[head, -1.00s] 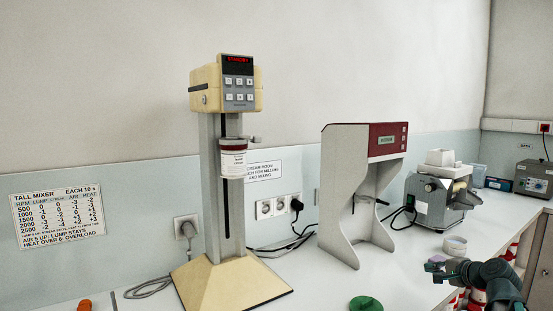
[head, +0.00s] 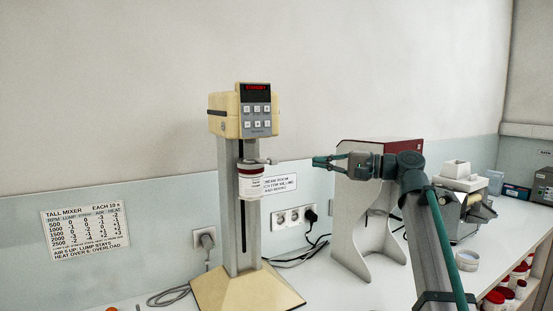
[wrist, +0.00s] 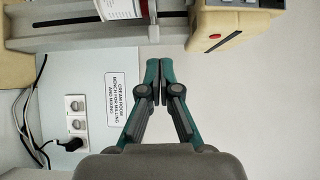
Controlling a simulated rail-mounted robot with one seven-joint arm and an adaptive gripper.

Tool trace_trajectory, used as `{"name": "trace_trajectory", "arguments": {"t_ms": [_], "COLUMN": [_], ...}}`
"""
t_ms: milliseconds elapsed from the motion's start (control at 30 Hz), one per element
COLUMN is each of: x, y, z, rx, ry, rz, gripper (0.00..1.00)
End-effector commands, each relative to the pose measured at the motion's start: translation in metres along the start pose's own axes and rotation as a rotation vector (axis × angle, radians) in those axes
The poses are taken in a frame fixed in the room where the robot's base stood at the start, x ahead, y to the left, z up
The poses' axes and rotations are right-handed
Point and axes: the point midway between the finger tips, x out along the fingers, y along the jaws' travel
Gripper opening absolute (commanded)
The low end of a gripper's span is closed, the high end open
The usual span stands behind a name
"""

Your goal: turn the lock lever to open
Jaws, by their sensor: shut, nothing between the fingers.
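The tall cream mixer (head: 243,122) stands left of centre in the head view, with a jar (head: 251,184) held on its column. A small grey lever (head: 267,161) sticks out to the right at the jar's top; it seems to be the lock lever. My gripper (head: 318,161) is right of the lever at about its height, with a gap between them in the picture. In the wrist view my gripper (wrist: 159,82) is shut and empty, its fingertips together.
A grey stand with a red top (head: 375,148) is behind and below my arm. Wall sockets (head: 292,217) and cables are behind the mixer. A mill (head: 462,205) and a small pot (head: 467,260) stand further right. The wall space above is clear.

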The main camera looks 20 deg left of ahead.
Motion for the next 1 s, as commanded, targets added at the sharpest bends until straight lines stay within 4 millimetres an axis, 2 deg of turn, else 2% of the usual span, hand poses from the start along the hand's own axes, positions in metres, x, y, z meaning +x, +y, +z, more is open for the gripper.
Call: {"name": "trace_trajectory", "arguments": {"t_ms": [300, 467, 667, 1000], "x": [0.001, 0.009, 0.037, 0.102], "y": [0.0, -0.001, -0.002, -0.002], "z": [0.0, 0.0, 0.0, 0.0], "rx": [0.0, 0.001, 0.001, 0.0], "ry": [0.0, 0.0, -0.002, -0.001], "rz": [0.0, 0.0, 0.0, 0.001], "gripper": [0.0, 0.0, 0.0, 0.0]}}
